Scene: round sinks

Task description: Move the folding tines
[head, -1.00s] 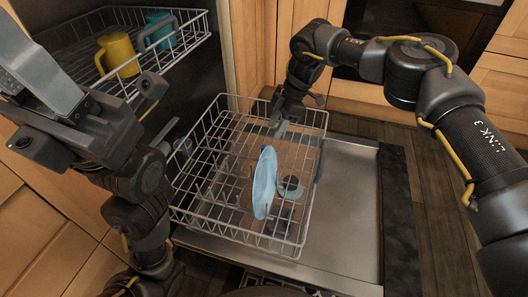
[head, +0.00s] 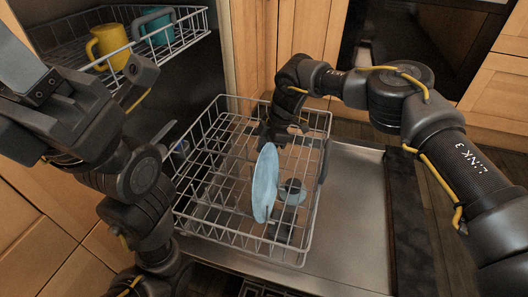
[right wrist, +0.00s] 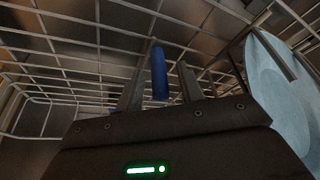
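My right gripper (head: 276,140) reaches down into the lower dishwasher rack (head: 310,190), behind the light blue plate. In the right wrist view its two fingers (right wrist: 162,90) stand apart, with a short blue cylindrical piece (right wrist: 159,73) showing in the gap between them. I see no finger clearly touching it. The blue piece looks like part of the rack's folding tines, but the wires around it are hard to tell apart. In the head view the arm and plate hide this spot. My left gripper (head: 80,90) is at the upper left, seen from behind; its fingers are unclear.
The light blue plate (head: 264,184) stands upright in the rack and shows close on the right in the wrist view (right wrist: 275,90). A small bluish dish (head: 292,192) lies beside it. The upper rack (head: 190,38) holds a yellow mug (head: 108,45) and a teal mug (head: 152,25).

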